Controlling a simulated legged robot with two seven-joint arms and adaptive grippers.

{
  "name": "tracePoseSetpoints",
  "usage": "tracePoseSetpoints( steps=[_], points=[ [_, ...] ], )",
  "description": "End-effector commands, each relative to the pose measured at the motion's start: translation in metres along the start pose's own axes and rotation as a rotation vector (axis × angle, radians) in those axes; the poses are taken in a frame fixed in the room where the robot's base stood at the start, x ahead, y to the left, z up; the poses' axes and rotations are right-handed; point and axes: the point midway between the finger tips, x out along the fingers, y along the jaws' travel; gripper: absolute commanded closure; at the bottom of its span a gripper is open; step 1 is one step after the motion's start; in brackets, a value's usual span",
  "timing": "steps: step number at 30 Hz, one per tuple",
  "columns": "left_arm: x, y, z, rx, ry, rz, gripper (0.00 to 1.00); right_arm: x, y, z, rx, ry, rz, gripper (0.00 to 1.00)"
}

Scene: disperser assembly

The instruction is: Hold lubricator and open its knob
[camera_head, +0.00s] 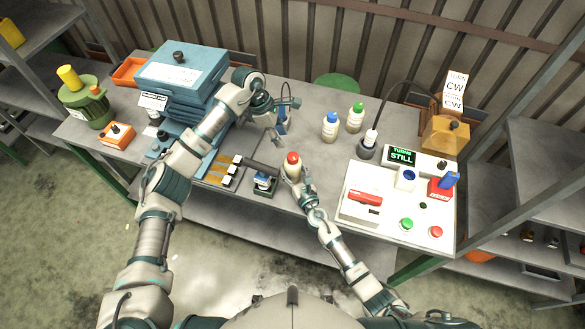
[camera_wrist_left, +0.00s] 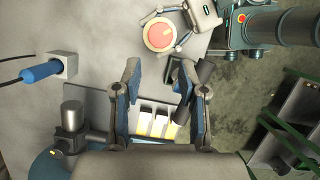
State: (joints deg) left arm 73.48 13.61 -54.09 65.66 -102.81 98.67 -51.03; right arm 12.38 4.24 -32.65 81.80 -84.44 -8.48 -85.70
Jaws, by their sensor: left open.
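The lubricator (camera_head: 292,168) is a pale bottle with a round red knob (camera_head: 292,157) on top. It stands upright near the front edge of the table. My right gripper (camera_head: 293,174) is closed around its body from the front. In the left wrist view the knob (camera_wrist_left: 160,36) shows from above as a red and orange disc, with the right gripper's fingers beside it. My left gripper (camera_head: 283,122) is open and empty, behind and above the lubricator. Its two fingers (camera_wrist_left: 158,82) show apart in the left wrist view, with the knob beyond them.
A blue machine (camera_head: 182,70) stands at left on the table, with a row of white-tipped pieces (camera_head: 232,170) before it. Blue-capped (camera_head: 330,127) and green-capped (camera_head: 355,118) bottles stand behind right. A white control panel (camera_head: 385,212) with a display fills the right side.

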Motion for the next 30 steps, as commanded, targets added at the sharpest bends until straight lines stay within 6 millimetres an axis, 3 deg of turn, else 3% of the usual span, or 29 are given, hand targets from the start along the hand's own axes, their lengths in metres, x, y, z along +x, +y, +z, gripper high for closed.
tracePoseSetpoints(
  steps=[13,14,16,17,20,30],
  points=[
    [0.0,0.0,0.0,0.0,0.0,0.0,0.58,0.0,0.001,0.0,0.001,0.001,0.002,0.98],
    [0.0,0.0,0.0,0.0,0.0,0.0,0.56,0.0,0.001,0.0,0.001,0.001,0.002,0.98],
    [0.0,0.0,0.001,0.01,0.003,0.0,0.38,0.0,0.001,0.0,0.001,0.001,0.002,0.98],
    [0.0,0.0,0.002,0.024,0.007,-0.001,0.35,0.0,0.001,0.0,0.001,0.001,0.002,0.98],
    [-0.001,0.0,0.01,0.138,0.042,-0.007,0.35,0.0,0.001,0.0,0.001,0.001,0.002,0.98],
    [-0.007,-0.002,0.043,0.844,0.267,-0.112,0.35,0.0,0.001,-0.001,0.001,0.001,0.002,0.98]
  ],
)
